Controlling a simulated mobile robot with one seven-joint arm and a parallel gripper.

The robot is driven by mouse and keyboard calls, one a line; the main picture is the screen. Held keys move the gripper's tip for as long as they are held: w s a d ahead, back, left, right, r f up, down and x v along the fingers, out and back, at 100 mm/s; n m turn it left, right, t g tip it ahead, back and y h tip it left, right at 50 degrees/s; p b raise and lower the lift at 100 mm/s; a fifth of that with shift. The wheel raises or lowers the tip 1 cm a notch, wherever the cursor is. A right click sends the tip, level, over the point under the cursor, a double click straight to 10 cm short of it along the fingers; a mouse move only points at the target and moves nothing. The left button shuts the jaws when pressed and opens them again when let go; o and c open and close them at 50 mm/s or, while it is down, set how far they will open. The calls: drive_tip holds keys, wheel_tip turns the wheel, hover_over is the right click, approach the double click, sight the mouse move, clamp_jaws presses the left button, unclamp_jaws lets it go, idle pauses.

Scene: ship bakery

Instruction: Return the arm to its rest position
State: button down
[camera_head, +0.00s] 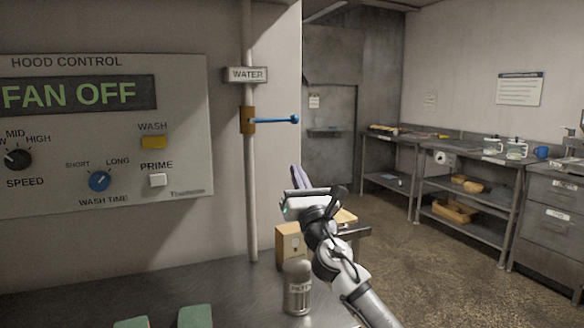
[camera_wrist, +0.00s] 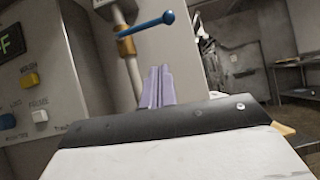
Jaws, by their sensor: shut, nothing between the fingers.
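My gripper (camera_head: 298,178) is at the end of my white and black arm, in the middle of the head view. Its fingers are shut and empty. They point up and away, just right of the grey pipe and below the blue valve lever. In the wrist view the shut fingers (camera_wrist: 158,86) stand side by side in front of the wall, below the blue lever (camera_wrist: 154,25). My arm reaches in from the lower right, over the steel counter, beside a wooden box and a grey shaker.
The hood control panel (camera_head: 100,135) reads FAN OFF. The blue lever (camera_head: 275,120) sticks out right from the pipe (camera_head: 250,200). A shaker (camera_head: 297,288) and wooden box (camera_head: 289,243) stand close to my arm. Steel benches (camera_head: 465,170) line the far right; open floor lies between.

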drive_tip(key=shift+s+d+f, duration=0.15)
drive_tip(key=shift+s+f, duration=0.2)
drive_tip(key=shift+s, duration=0.1)
